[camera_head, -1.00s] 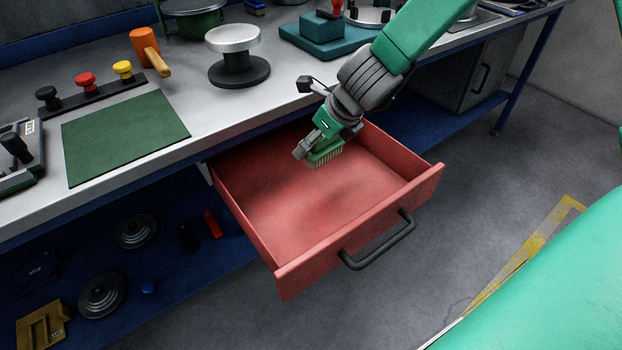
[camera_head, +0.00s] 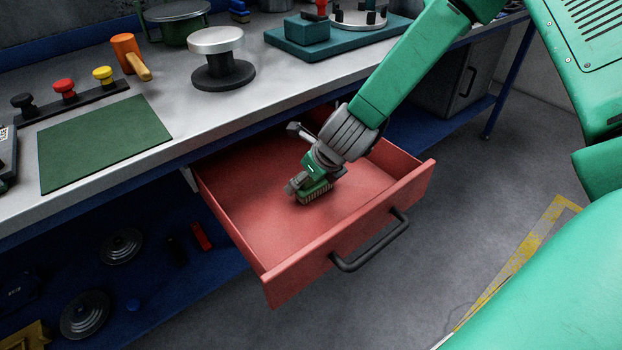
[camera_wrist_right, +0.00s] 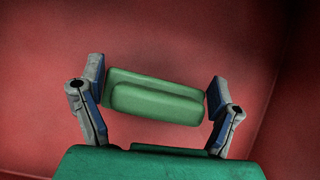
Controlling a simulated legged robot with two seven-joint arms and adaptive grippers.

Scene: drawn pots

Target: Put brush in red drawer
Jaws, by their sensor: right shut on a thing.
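The red drawer (camera_head: 287,236) is pulled open below the workbench, with a black handle on its front. My right gripper (camera_head: 300,185) is inside the drawer's outline, low over its floor, shut on the green brush (camera_head: 315,191). The brush's pale bristles point down; I cannot tell whether they touch the drawer floor. In the right wrist view, the fingers of my right gripper (camera_wrist_right: 155,97) stand at both ends of the green brush back (camera_wrist_right: 155,97), with the red drawer floor (camera_wrist_right: 190,35) behind. My left gripper is not in view.
On the workbench (camera_head: 190,120) are a green mat (camera_head: 100,142), an orange mallet (camera_head: 126,52), a round metal-topped stand (camera_head: 217,55) and a teal block (camera_head: 312,30). The drawer floor around the brush is clear. A black drawer handle (camera_head: 370,245) sticks out in front.

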